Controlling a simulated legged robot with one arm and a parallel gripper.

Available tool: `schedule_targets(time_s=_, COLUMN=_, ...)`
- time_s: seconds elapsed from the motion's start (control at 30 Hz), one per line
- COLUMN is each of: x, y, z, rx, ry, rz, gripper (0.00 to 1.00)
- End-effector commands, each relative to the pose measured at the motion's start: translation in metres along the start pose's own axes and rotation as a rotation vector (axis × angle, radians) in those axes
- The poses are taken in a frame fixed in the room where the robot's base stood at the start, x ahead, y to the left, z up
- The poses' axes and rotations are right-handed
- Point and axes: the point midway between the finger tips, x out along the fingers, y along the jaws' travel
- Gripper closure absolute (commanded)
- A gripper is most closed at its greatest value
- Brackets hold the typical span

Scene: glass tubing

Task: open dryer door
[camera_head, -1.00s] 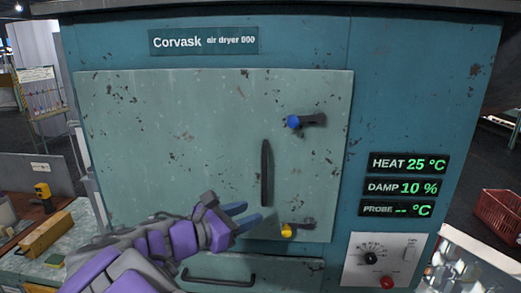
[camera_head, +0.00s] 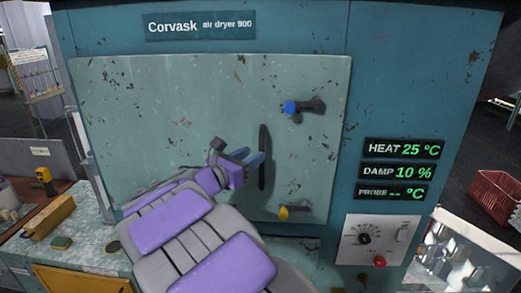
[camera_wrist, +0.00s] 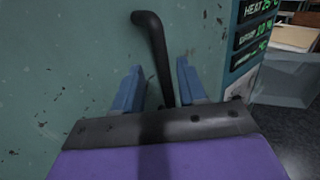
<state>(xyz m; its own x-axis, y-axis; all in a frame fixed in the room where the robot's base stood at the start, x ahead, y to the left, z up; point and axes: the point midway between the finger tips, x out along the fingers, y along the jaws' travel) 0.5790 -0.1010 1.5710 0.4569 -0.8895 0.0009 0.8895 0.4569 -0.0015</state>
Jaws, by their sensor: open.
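The dryer door (camera_head: 140,120) is a pale green, chipped panel and looks shut against the teal dryer body (camera_head: 405,60). Its dark vertical bar handle (camera_head: 263,140) stands right of the door's middle. A latch with a blue tip (camera_head: 291,107) is above right of the handle, and one with a yellow tip (camera_head: 284,213) is below. My gripper (camera_head: 252,158) is open beside the handle. In the wrist view, the handle (camera_wrist: 155,50) runs down between the two blue fingers (camera_wrist: 157,88), with visible gaps to each side. Its lower end is hidden behind my gripper.
At right are the displays (camera_head: 402,149) and a white control panel (camera_head: 375,241) with a red button. A red basket (camera_head: 495,193) is further right. A worktop at left holds a yellow tool (camera_head: 44,180) and a wooden block (camera_head: 50,217).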

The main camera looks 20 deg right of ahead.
Motion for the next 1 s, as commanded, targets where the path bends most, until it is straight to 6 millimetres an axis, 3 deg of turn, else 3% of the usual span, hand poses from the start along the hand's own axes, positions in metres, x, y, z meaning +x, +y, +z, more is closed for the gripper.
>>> schedule_targets(time_s=0.1, x=0.021, y=-0.001, z=0.000, rx=0.002, ry=0.001, rz=-0.001, gripper=0.59)
schedule_targets(time_s=0.3, x=0.043, y=0.000, z=0.000, rx=0.002, ry=0.001, rz=0.001, gripper=0.59)
schedule_targets(time_s=0.7, x=0.049, y=0.000, z=0.000, rx=0.001, ry=0.000, rz=0.001, gripper=0.59)
schedule_targets(time_s=1.0, x=0.049, y=0.000, z=0.000, rx=0.000, ry=0.000, rz=0.002, gripper=0.87)
